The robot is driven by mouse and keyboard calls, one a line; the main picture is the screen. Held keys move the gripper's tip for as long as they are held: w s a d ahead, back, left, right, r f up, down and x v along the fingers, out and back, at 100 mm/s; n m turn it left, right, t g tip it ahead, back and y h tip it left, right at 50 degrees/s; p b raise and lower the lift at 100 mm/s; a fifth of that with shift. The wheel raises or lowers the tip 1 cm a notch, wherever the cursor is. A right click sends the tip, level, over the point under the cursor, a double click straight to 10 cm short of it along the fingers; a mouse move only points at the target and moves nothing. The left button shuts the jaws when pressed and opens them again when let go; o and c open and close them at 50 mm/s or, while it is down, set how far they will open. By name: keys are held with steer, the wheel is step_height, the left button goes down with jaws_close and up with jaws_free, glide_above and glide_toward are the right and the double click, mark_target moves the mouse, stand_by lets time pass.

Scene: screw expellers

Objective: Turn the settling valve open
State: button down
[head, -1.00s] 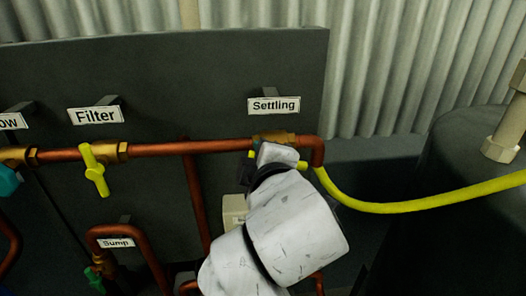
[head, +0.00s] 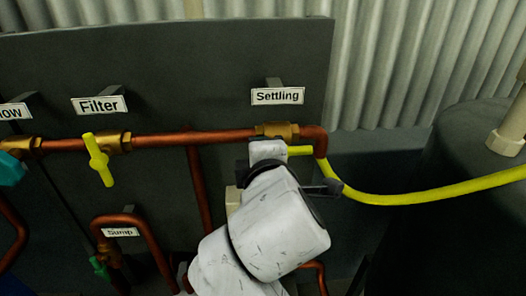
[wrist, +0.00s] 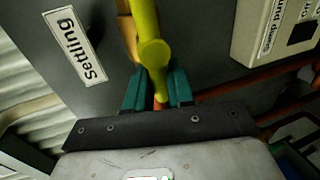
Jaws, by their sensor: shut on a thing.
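The settling valve has a brass body (head: 278,130) on the copper pipe, under the "Settling" label (head: 278,96). Its yellow handle (head: 300,151) sticks out to the right of my wrist in the head view, nearly level with the pipe. My gripper (wrist: 158,82) is shut on the handle, one finger on each side. In the head view my white wrist hides the fingers and the rest of the handle.
The filter valve's yellow handle (head: 98,160) hangs steeply down on the same pipe at left. A sump pipe (head: 150,240) bends below. A yellow hose (head: 430,194) runs right from near the pipe's end, past a dark tank (head: 470,160). A grey panel (head: 200,75) stands behind.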

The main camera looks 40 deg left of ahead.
steer(key=shift+f, duration=0.1)
steer(key=c, duration=1.1)
jaws_free()
steer(key=shift+s, duration=0.1)
steer(key=b+v, duration=0.1)
steer(key=v, duration=0.9)
steer(key=shift+s+d, duration=0.2)
steer(key=shift+d, duration=0.1)
